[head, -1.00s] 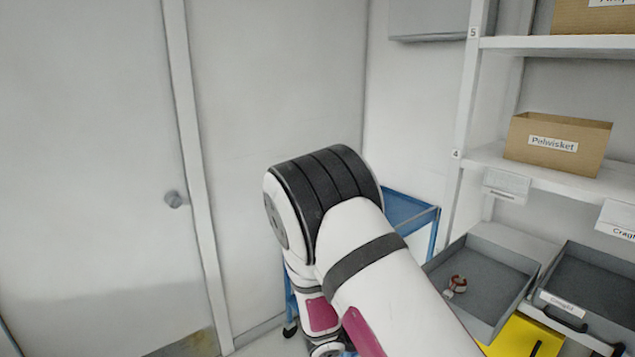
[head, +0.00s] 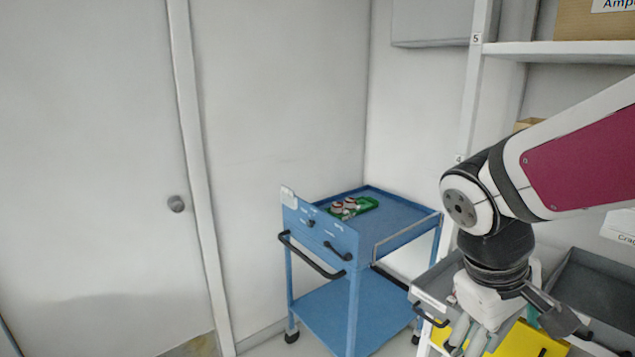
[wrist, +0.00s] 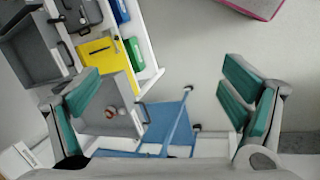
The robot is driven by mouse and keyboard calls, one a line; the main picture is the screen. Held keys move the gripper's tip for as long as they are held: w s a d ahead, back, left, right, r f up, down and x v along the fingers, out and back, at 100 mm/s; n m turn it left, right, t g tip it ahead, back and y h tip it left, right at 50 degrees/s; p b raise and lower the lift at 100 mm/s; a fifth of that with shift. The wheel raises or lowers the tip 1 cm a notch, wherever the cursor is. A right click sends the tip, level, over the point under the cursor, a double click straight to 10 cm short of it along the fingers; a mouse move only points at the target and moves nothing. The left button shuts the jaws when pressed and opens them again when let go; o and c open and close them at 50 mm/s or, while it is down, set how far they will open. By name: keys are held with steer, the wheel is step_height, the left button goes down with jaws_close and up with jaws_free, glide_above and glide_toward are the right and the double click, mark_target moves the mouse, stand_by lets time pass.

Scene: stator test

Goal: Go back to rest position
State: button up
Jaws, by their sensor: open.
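My gripper (wrist: 165,112) shows in the wrist view with its two green-padded fingers spread wide apart and nothing between them. In the head view my gripper (head: 466,338) points down at the lower right, in front of the shelf. My arm comes in from the right edge and hides part of the shelf and its bins. The rest position itself is not marked by anything in view.
A blue trolley (head: 325,292) stands by the wall, with a green tray (head: 366,204) holding small red-and-white parts. Shelves at right hold a grey bin (head: 600,290) and a yellow bin (head: 525,340). A closed door (head: 90,180) is at left.

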steer(key=s+a+r+m+t+y, duration=0.4)
steer(key=s+a+r, duration=0.1)
steer(key=s+r, duration=0.1)
steer(key=shift+s+r+t, duration=0.15)
steer(key=shift+s+t, duration=0.15)
steer(key=shift+t, duration=0.1)
stand_by(1.4)
